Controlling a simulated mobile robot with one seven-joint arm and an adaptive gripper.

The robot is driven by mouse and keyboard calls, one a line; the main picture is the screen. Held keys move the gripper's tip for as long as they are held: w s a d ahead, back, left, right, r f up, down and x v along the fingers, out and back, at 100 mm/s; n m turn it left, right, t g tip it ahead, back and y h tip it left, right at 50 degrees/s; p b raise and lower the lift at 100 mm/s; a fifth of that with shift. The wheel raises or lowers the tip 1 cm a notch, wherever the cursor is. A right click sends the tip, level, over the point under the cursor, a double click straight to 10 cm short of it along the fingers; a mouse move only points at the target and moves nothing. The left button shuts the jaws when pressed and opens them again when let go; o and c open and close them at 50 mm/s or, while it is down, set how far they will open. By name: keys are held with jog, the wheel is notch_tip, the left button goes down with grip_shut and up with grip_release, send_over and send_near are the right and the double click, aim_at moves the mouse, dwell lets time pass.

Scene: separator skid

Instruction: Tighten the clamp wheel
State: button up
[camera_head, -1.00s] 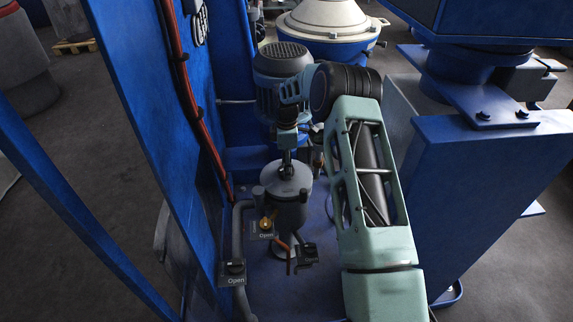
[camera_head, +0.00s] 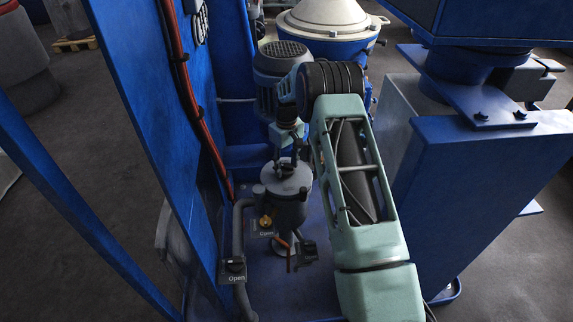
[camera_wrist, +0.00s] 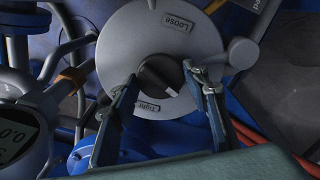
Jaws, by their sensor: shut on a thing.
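The clamp wheel (camera_wrist: 158,80) is a small black knob at the middle of a round grey lid (camera_wrist: 120,45) in the wrist view. The lid carries a "LOOSE" label at its upper right and a "Tight" label below the knob. A white mark on the knob points down and to the right, to the right of the "Tight" label. My gripper (camera_wrist: 161,74) is shut on the knob, one finger on each side. In the head view my gripper (camera_head: 287,165) reaches down onto the lid of the grey vessel (camera_head: 286,182); the knob is hidden there.
A round gauge (camera_wrist: 17,135) and pipes stand left of the lid in the wrist view. In the head view a blue panel (camera_head: 150,110) rises at left and a blue block (camera_head: 490,190) at right. A valve with an "Open" tag (camera_head: 235,278) is near the vessel.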

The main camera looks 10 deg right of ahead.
aim_at(286, 166)
jog(key=m, duration=1.3)
jog(key=shift+m, duration=0.3)
dwell(0.4)
jog(key=o, duration=1.2)
jog(key=shift+c, duration=0.2)
jog(key=shift+r, duration=0.1)
notch_tip(286, 166, up, 12)
